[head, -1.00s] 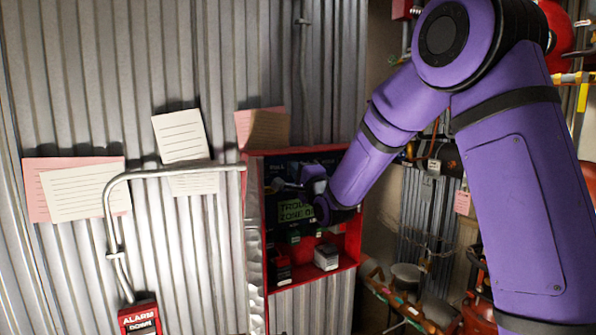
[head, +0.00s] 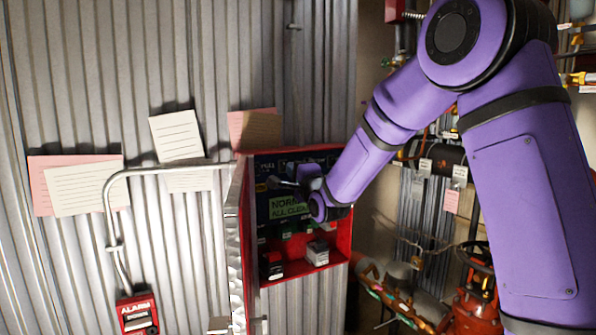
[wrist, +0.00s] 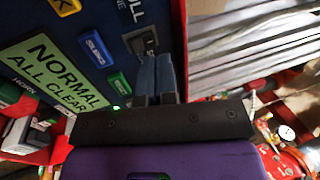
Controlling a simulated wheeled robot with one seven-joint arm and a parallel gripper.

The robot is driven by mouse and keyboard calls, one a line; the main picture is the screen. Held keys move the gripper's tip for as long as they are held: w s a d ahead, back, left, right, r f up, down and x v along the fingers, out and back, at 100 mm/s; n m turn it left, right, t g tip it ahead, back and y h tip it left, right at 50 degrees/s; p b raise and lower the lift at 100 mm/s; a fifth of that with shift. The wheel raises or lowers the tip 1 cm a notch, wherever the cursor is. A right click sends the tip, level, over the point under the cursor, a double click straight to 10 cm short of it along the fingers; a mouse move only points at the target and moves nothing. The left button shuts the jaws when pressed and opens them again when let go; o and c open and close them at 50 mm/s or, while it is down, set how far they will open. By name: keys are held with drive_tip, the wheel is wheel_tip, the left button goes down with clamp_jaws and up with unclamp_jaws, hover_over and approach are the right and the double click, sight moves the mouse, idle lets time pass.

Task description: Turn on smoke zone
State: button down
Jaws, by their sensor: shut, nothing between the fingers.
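The red alarm cabinet (head: 345,245) on the corrugated wall holds a dark blue panel (wrist: 105,22). Its green display (head: 288,206) reads NORMAL, ALL CLEAR; it also shows in the wrist view (wrist: 58,75). My gripper (head: 280,183) is shut and empty in front of the panel. In the wrist view my fingertips (wrist: 158,58) are at or just beside a small dark switch (wrist: 142,38), under a partly cut-off label ending in "ULL" and "NE". I cannot tell whether they touch. No smoke zone label is readable; my arm hides the panel's right part.
Small boxes (head: 317,252) stand on the cabinet's lower shelf. A metal conduit (head: 165,171) runs left to a red alarm box (head: 137,315). Pipes and a red valve (head: 478,300) crowd the right.

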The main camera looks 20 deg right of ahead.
drive_tip(key=s+d, duration=0.2)
drive_tip(key=s, duration=0.7)
drive_tip(key=shift+s, duration=0.3)
drive_tip(key=s+d+f+n+g+h, duration=0.1)
drive_tip(key=s+n+g, duration=0.4)
drive_tip(key=s, duration=0.7)
drive_tip(key=s+d+f+n+g+h, duration=0.1)
drive_tip(key=s+n+g, duration=0.4)
drive_tip(key=s, duration=0.7)
drive_tip(key=s+d+n+g+h, duration=0.2)
drive_tip(key=s+d+n+g, duration=0.2)
drive_tip(key=s, duration=0.8)
drive_tip(key=shift+d+f+n+g, duration=0.4)
drive_tip(key=shift+n+g, duration=0.2)
drive_tip(key=shift+n, duration=0.2)
